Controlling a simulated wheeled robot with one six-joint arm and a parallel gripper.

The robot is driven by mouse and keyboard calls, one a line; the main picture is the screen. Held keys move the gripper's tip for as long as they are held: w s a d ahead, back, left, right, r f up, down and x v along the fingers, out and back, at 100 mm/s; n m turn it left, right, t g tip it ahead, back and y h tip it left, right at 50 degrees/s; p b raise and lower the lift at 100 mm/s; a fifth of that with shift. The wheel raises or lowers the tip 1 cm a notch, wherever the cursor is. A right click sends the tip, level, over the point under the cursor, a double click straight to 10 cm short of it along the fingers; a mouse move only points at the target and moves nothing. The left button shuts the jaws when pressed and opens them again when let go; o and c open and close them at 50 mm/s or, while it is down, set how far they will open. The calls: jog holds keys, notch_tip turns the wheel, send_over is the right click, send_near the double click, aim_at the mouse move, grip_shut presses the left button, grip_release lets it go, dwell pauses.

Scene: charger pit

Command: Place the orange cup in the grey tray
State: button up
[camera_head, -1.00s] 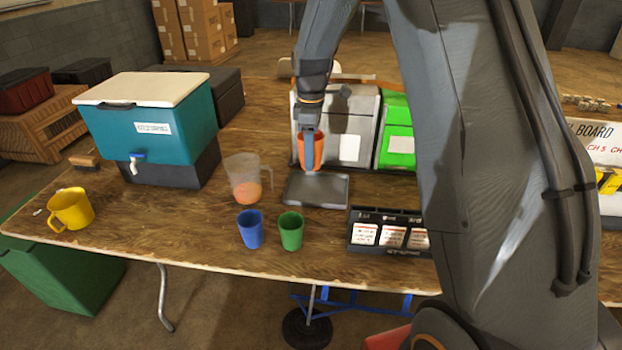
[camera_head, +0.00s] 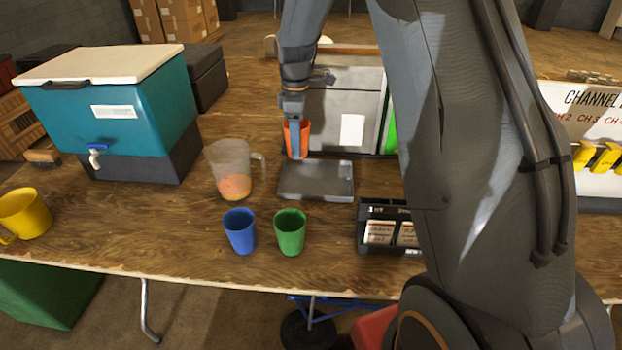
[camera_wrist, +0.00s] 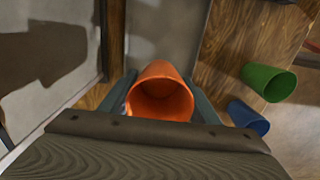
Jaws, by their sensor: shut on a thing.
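The orange cup (camera_head: 304,140) is upright in my gripper (camera_head: 295,150), over the back left part of the grey tray (camera_head: 318,194). In the wrist view the orange cup (camera_wrist: 160,95) shows its open mouth, with the two fingers of my gripper (camera_wrist: 163,100) on either side of it. The gripper is shut on the cup. The grey tray also shows beyond the cup in the wrist view (camera_wrist: 170,35), with nothing visible in it. Whether the cup's base touches the tray cannot be told.
A clear jug (camera_head: 229,160) with orange contents stands left of the tray. A blue cup (camera_head: 240,232) and a green cup (camera_head: 289,233) stand in front. A grey bin (camera_head: 335,105) is behind. A black card holder (camera_head: 372,207) is at right, a teal cooler (camera_head: 130,120) at left.

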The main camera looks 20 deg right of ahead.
jog(key=shift+f+p, duration=1)
jog(key=shift+f, duration=3.75)
jog(key=shift+f, duration=0.15)
jog(key=o, duration=1.1)
notch_tip(320, 180, up, 11)
jog(key=b, duration=0.2)
jog(key=shift+b, duration=0.3)
jog(key=shift+s+r, duration=0.15)
jog(key=shift+r, duration=0.5)
jog(key=s+m, duration=1.3)
jog(key=s, duration=1.5)
jog(key=shift+s, duration=0.4)
